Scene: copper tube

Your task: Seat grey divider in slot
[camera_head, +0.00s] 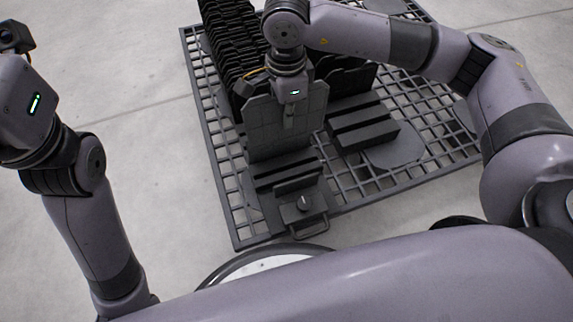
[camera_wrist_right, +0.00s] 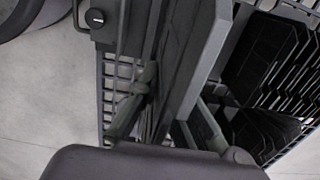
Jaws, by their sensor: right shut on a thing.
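The grey divider (camera_head: 262,128) stands upright as a broad panel in the head view. My right gripper (camera_head: 290,117) is shut on it from above. In the right wrist view, the gripper's fingers lie on either side of the divider (camera_wrist_right: 205,50). The divider's lower edge is just behind and over the near slotted block (camera_head: 289,170). I cannot tell whether that edge is inside a slot. My left arm stands at the left edge of the head view, but its fingers are not visible.
A row of black dividers (camera_head: 228,42) stands at the back left of the grid pallet (camera_head: 232,205). Another slotted block (camera_head: 362,130) lies to the right. A fixture with a knob (camera_head: 304,202) and handle is at the front. The floor left of the pallet is clear.

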